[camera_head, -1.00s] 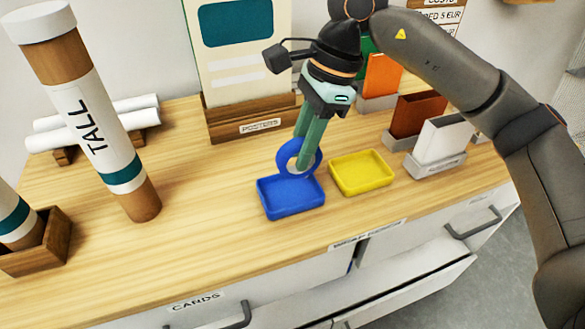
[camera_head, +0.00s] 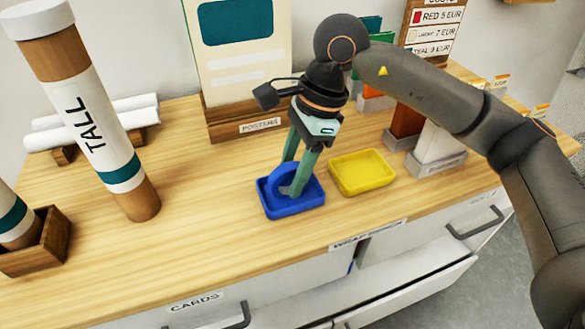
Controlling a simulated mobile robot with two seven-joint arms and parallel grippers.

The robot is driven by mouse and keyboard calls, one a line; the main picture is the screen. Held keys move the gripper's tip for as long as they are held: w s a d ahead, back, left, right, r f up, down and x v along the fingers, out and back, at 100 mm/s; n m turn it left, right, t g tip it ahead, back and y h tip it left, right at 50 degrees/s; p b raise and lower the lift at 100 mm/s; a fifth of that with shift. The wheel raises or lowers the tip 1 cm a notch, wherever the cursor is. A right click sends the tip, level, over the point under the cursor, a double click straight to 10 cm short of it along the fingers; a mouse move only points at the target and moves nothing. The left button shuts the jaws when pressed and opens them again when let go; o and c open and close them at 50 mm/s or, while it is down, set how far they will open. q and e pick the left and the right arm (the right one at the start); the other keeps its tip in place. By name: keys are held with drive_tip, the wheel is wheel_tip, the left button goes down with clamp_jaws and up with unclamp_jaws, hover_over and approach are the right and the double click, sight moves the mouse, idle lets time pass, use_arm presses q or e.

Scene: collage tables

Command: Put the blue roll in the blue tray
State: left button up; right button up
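The blue roll (camera_head: 275,181) is a ring inside the blue tray (camera_head: 292,212), near its left part. It looks tilted, and its lower part is hard to tell from the tray. My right gripper (camera_head: 288,178) points down over the tray. Its green fingers are spread apart, one in front of the roll and one behind it, with the far tip hidden. Whether either finger still touches the roll is unclear. My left gripper is not in view.
A yellow tray (camera_head: 362,174) stands just right of the blue one. A tall labelled tube (camera_head: 100,130) stands at left, a poster rack (camera_head: 247,126) behind, and card holders (camera_head: 440,165) at right. The wooden top (camera_head: 190,210) left of the trays is clear. A drawer below is open.

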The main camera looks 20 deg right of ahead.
drive_tip(key=shift+r, duration=0.25)
drive_tip(key=p+v, duration=0.1)
drive_tip(key=v, duration=1.1)
drive_tip(key=shift+f, duration=0.15)
